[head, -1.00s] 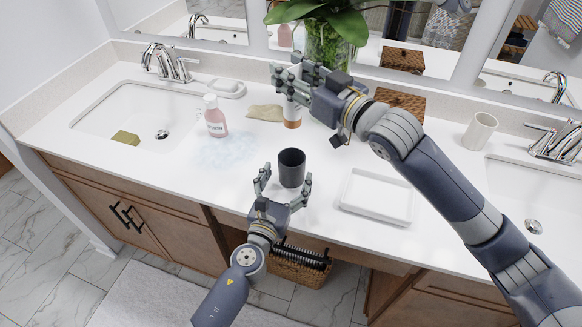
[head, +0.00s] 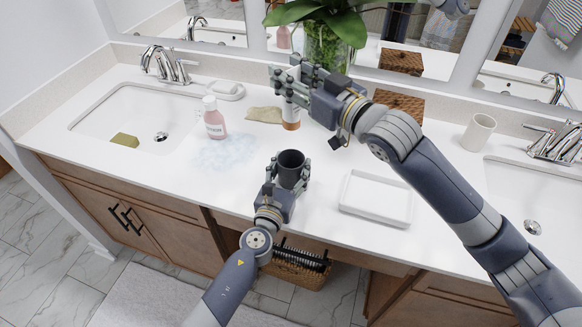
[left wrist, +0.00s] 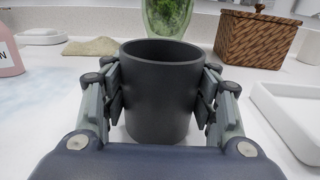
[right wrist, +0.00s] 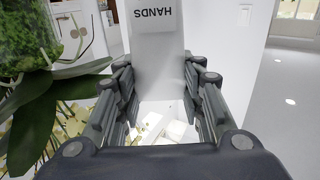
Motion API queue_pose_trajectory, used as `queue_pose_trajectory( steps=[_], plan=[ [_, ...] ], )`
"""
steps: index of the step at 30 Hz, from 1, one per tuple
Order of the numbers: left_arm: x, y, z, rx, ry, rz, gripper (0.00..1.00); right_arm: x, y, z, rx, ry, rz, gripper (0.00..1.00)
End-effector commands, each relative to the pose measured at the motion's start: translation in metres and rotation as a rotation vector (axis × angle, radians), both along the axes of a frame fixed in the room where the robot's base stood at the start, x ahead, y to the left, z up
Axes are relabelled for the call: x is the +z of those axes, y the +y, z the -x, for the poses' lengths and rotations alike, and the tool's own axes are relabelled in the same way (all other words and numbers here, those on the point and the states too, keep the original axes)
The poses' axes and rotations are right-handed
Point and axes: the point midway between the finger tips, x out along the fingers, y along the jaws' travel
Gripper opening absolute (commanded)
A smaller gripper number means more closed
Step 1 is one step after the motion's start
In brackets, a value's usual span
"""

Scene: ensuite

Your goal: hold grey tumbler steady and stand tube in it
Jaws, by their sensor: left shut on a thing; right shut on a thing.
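The grey tumbler (head: 291,166) stands upright on the counter, dark and open at the top. My left gripper (head: 287,172) is shut around its sides; the left wrist view shows a finger on each side of the tumbler (left wrist: 162,95). The tube (head: 291,112) is white with a brownish cap at its lower end, held roughly upright behind the tumbler. My right gripper (head: 283,88) is shut on it. In the right wrist view the tube (right wrist: 158,50) shows the upside-down word HANDS between the fingers. The fingers partly hide the tube in the head view.
A pink bottle (head: 214,120) stands on the left beside spilled bluish suds (head: 225,152). A folded cloth (head: 264,114) lies behind. A white tray (head: 376,198) is right of the tumbler. A plant vase (head: 328,48) and wicker box (head: 402,103) stand at the back.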

Motion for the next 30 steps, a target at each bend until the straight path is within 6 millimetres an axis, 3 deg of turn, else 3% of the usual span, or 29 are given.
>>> queue_pose_trajectory(
  steps=[5,30],
  plan=[
    [0.000,0.000,0.000,0.000,0.000,0.000,0.25,-0.003,0.000,0.000,0.000,0.000,-0.001,0.00],
    [0.000,0.000,0.000,0.000,0.001,0.000,0.25,-0.062,0.000,0.000,0.000,0.001,-0.001,0.00]
  ],
)
